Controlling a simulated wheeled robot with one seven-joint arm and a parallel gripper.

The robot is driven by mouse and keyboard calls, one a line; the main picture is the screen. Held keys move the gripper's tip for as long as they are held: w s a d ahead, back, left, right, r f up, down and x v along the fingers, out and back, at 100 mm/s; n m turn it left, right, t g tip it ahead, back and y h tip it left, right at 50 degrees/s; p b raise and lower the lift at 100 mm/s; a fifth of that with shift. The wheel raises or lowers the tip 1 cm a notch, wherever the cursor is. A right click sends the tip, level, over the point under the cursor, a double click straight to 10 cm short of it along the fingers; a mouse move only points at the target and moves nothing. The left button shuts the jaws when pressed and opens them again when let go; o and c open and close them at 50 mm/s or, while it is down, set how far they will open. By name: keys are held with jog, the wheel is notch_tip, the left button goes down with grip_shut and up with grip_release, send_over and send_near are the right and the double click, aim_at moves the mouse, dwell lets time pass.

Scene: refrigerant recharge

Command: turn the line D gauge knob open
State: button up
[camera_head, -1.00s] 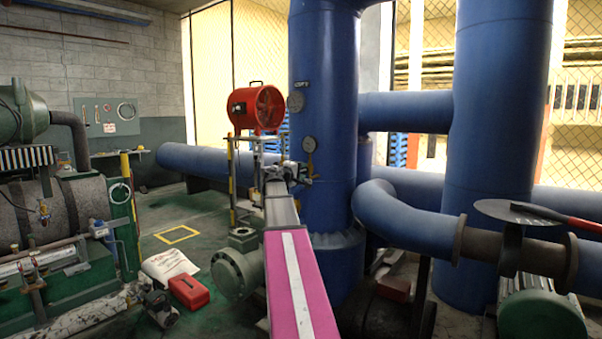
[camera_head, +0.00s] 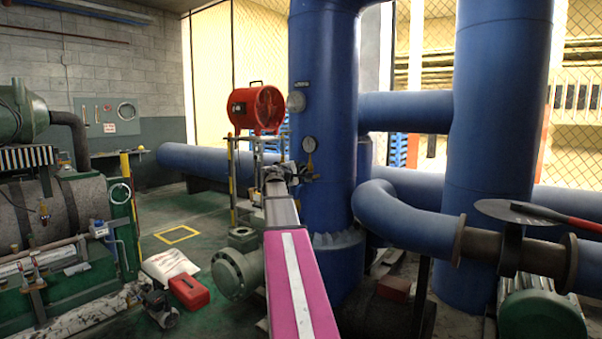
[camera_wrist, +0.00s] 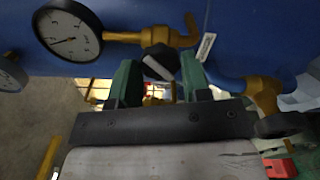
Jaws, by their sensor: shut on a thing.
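My gripper (camera_wrist: 162,72) has its two green fingers on either side of a dark knob (camera_wrist: 156,60) with a pale bar across it, and is shut on it. The knob sits on a brass fitting (camera_wrist: 122,37) on the blue column. A round white-faced gauge (camera_wrist: 68,36) is at the left end of that fitting; it also shows in the head view (camera_head: 309,145). A small pale tag (camera_wrist: 206,46) is beside the fitting, its lettering unreadable. In the head view my arm reaches forward to the column and largely hides the knob.
A second gauge (camera_wrist: 10,76) is at the left edge of the wrist view. The large blue column (camera_head: 325,100) stands directly behind the fitting. A red fan (camera_head: 256,108) on a stand is to the left. A red toolbox (camera_head: 189,291) lies on the floor.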

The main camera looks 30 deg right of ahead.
jog(key=shift+s+a+f, duration=0.1)
jog(key=n, duration=0.4)
jog(key=shift+n, duration=0.3)
jog(key=n, duration=0.2)
jog(key=shift+n, duration=0.4)
jog(key=o, duration=0.6)
jog(key=shift+n, duration=0.3)
jog(key=o, duration=0.3)
jog(key=shift+a, duration=0.15)
